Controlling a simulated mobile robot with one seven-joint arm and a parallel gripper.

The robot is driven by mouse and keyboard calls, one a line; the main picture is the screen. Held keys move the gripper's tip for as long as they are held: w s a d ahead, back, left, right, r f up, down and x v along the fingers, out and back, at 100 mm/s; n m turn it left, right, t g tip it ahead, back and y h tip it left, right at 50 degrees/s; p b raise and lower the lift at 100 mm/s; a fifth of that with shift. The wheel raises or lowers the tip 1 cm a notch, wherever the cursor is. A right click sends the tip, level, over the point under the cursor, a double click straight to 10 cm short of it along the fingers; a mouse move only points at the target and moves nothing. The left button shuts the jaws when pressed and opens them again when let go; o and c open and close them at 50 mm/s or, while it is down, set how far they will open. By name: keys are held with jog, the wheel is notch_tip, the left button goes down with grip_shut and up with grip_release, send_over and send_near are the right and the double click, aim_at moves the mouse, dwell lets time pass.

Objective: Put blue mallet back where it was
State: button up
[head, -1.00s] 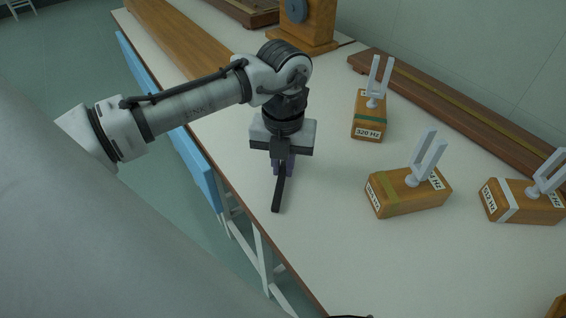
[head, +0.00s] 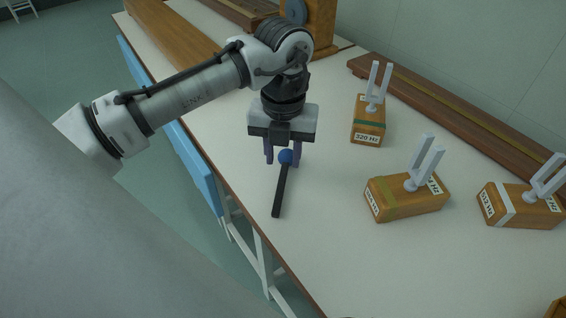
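The blue mallet has a round blue head (head: 286,157) and a straight black handle (head: 280,192). It appears to lie on the white bench top, near the bench's left edge, its handle pointing toward the bottom of the picture. My gripper (head: 283,155) is above the head end, pointing down. Its two purple fingers are spread apart, one on each side of the head in the picture, with a visible gap at least on the left. I cannot tell exactly how high the fingertips are above the bench.
Three tuning forks on wooden boxes stand to the right: one marked 320 Hz (head: 368,125), one in the middle (head: 405,199) and one at far right (head: 522,208). A long dark wooden rail (head: 455,110) runs behind them. Bench top between mallet and boxes is clear.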

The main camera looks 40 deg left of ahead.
aim_at(284, 174)
notch_tip(284, 174, up, 8)
jog(key=shift+f+p, duration=0.15)
jog(key=shift+p, duration=0.3)
jog(key=shift+w, duration=0.15)
